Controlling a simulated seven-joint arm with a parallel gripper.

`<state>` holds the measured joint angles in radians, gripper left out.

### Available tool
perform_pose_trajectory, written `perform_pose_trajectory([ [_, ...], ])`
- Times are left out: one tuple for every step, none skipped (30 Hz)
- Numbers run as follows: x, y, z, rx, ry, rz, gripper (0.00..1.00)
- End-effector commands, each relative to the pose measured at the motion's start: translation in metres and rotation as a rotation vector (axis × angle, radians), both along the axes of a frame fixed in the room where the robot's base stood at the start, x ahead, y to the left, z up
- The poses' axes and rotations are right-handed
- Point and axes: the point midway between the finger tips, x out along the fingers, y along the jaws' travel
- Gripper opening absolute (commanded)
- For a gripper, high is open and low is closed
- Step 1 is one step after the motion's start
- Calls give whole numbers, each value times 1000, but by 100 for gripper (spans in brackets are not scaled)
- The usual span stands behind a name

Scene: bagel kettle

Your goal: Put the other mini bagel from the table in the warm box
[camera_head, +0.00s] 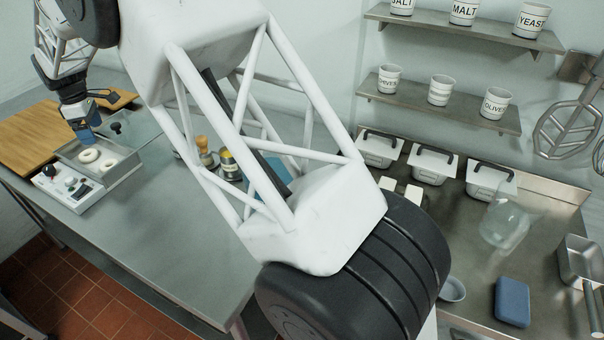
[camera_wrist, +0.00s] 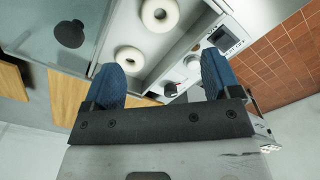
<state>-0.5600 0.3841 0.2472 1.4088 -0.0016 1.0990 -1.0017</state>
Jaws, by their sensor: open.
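The warm box (camera_head: 118,171) is a metal-walled box with a white control panel (camera_head: 66,189) at the left of the head view; its wall also shows in the wrist view (camera_wrist: 186,38). Two pale mini bagels lie inside it, one (camera_head: 88,155) nearer the gripper and one (camera_head: 108,164) farther right. In the wrist view one bagel (camera_wrist: 160,14) is at the top and the other (camera_wrist: 129,58) is near the left finger. My gripper (camera_head: 86,138) has blue fingers and hangs over the box; in the wrist view its jaws (camera_wrist: 160,62) are apart with nothing held between them.
A clear lid with a dark knob (camera_head: 116,128) lies behind the box. A wooden board (camera_head: 30,137) is at the far left. Small jars (camera_head: 204,151) stand farther right, partly behind my arm. The grey table (camera_head: 150,235) is bare in front, though my arm hides part of it.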

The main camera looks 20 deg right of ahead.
Motion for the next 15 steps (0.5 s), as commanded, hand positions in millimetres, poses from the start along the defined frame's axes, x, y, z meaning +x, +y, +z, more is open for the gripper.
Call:
perform_pose_trajectory([
  [0, -3, 3, 1, -2, -6, 83],
  [-1, -6, 4, 1, -2, -11, 83],
  [-2, -10, 7, 2, -4, -19, 83],
  [-3, -14, 9, 3, -5, -26, 83],
  [-5, -18, 12, 4, -6, -35, 83],
  [-7, -25, 17, 5, -8, -50, 83],
  [-8, -31, 20, 6, -10, -63, 83],
  [-10, -38, 24, 7, -12, -77, 83],
  [-13, -48, 30, 9, -14, -97, 83],
  [-16, -56, 34, 10, -17, -114, 83],
  [-19, -64, 39, 11, -18, -131, 83],
  [-23, -75, 45, 13, -22, -156, 83],
  [-27, -85, 50, 14, -23, -176, 83],
  [-30, -94, 55, 16, -26, -195, 83],
  [-36, -106, 60, 18, -29, -222, 83],
])
